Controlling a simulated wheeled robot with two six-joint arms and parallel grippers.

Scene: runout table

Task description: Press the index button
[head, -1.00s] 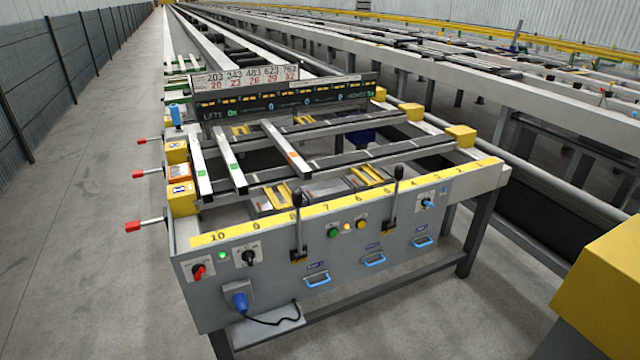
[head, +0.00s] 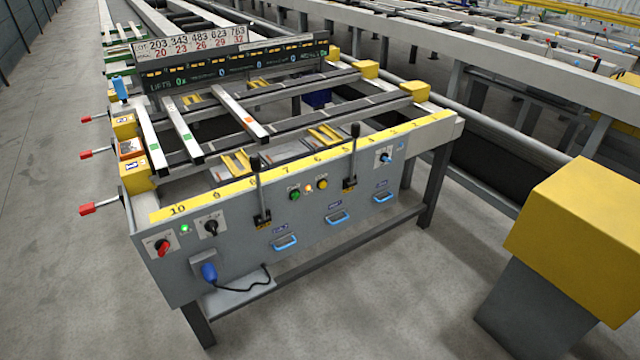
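The grey control panel (head: 240,232) is the front face of the runout table. Near its middle are a green button (head: 294,195) and a yellow button (head: 322,184), with a small lit amber lamp (head: 308,189) between them. A small green light (head: 184,229) sits at the left beside a red knob (head: 162,248) and a black knob (head: 211,226). A blue knob (head: 386,157) is at the right. The labels are too small to read, so I cannot tell which one is the index button. Neither of my grippers is in view.
Two black levers (head: 258,190) (head: 352,158) stand up from the panel. Blue handles (head: 285,243) and a blue plug (head: 209,271) stick out below. Red-tipped handles (head: 86,210) project at the left. A yellow block (head: 580,240) stands at the right. Floor in front is clear.

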